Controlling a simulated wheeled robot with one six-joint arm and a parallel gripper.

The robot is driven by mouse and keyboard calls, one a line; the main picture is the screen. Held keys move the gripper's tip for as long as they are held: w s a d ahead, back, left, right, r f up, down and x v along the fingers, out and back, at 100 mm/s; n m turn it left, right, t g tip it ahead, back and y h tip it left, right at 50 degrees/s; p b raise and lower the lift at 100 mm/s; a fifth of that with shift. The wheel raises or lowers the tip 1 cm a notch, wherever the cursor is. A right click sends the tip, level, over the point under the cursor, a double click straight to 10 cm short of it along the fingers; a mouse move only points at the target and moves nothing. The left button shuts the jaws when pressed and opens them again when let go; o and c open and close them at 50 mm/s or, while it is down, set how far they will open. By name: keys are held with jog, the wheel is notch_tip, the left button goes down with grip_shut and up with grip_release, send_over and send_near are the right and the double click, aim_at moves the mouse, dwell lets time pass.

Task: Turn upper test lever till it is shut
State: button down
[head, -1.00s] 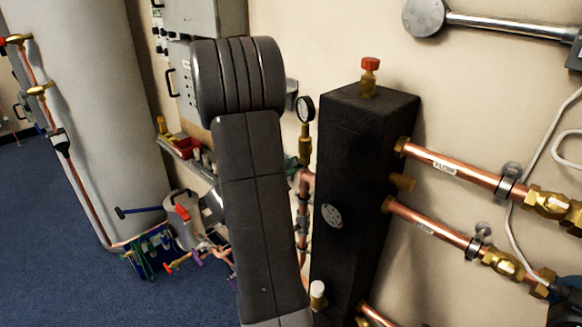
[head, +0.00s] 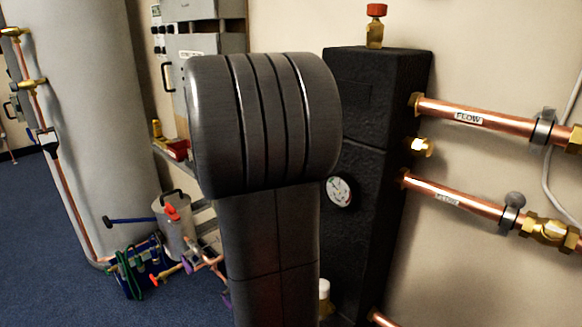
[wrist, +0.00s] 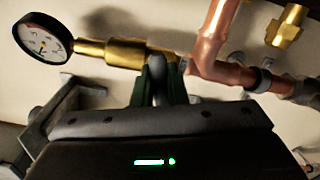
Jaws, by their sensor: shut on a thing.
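In the wrist view my gripper (wrist: 158,75) has its dark green fingers close together, against the brass fitting at the end of its body. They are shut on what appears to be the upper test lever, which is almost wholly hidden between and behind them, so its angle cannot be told. The brass fitting (wrist: 110,52) runs left from the fingers to a round white-faced gauge (wrist: 42,40). A copper pipe elbow (wrist: 208,62) is just right of the fingers. In the head view my arm hides the gripper and the lever.
In the head view a black insulated block (head: 370,120) stands behind my arm, with copper pipes (head: 470,117) leaving right. A red-capped brass valve (head: 376,25) tops it. A grey tank (head: 85,120) and tools in a blue tote (head: 140,265) are at left.

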jog(key=m+b, duration=0.1)
jog(key=b, duration=0.1)
jog(key=m+b, duration=0.2)
jog(key=b, duration=0.1)
jog(key=shift+f, duration=0.3)
jog(key=shift+r+m+b, duration=0.15)
jog(key=shift+m+b, duration=0.25)
jog(key=shift+b, duration=0.55)
jog(key=shift+r, duration=0.1)
jog(key=c, duration=1.5)
grip_release()
jog(key=shift+o, duration=0.2)
jog(key=shift+a, duration=0.1)
jog(key=p+v, duration=0.2)
jog(key=v, duration=1.1)
jog(key=shift+s+a, duration=0.2)
jog(key=shift+s, duration=0.1)
jog(key=shift+d, duration=0.1)
jog(key=b+x, duration=0.2)
jog(key=x, duration=1.1)
jog(key=shift+w+d, duration=0.2)
jog(key=shift+w, duration=0.1)
